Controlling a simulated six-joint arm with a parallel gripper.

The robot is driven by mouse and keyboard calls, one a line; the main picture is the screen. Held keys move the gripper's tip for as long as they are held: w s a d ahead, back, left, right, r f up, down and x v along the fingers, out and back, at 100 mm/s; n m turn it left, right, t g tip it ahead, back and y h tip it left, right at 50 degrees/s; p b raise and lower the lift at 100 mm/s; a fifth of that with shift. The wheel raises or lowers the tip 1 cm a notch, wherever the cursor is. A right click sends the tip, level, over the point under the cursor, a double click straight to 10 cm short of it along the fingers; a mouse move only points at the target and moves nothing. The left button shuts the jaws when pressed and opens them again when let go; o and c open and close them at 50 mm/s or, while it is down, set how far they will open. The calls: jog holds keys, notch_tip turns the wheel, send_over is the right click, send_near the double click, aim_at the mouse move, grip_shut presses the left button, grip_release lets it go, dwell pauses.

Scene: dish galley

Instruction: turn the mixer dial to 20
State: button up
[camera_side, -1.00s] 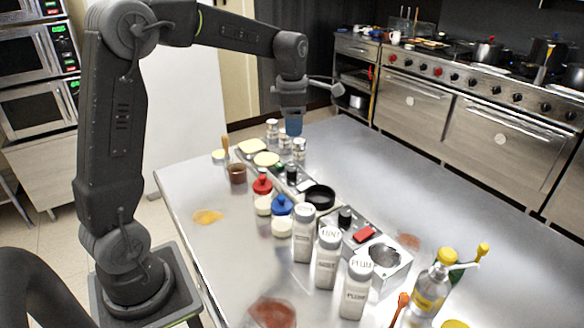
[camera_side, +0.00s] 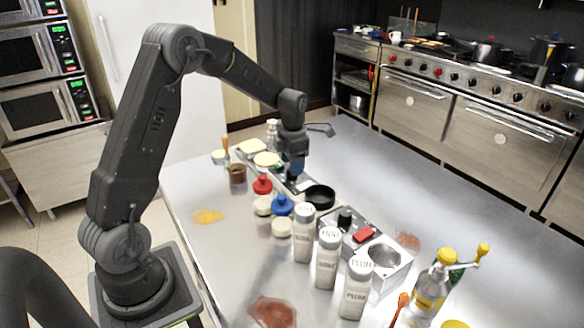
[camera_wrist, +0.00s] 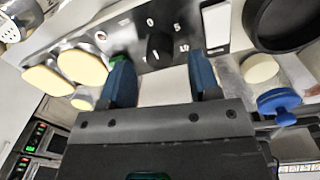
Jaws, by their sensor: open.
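My gripper (camera_side: 297,172) is open and low over the far control panel (camera_side: 262,168) in the side view. In the wrist view its two blue fingers (camera_wrist: 158,62) stand apart, with a black dial (camera_wrist: 160,46) showing in the gap between their tips. I cannot tell whether they touch it. White marks, including 0, 5 and 10, sit around the dial. Its pointer setting is unclear. A green button (camera_wrist: 118,60) is partly behind the left finger. A second black dial (camera_side: 345,217) is on the nearer panel, beside a red switch (camera_side: 364,234).
A black bowl (camera_side: 320,196), a red-knobbed lid (camera_side: 262,185) and a blue-knobbed lid (camera_side: 282,206) stand near the gripper. Several white shaker bottles (camera_side: 328,258) stand in front.

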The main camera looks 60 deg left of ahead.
jog(key=shift+f, duration=1.05)
jog(key=c, duration=0.9)
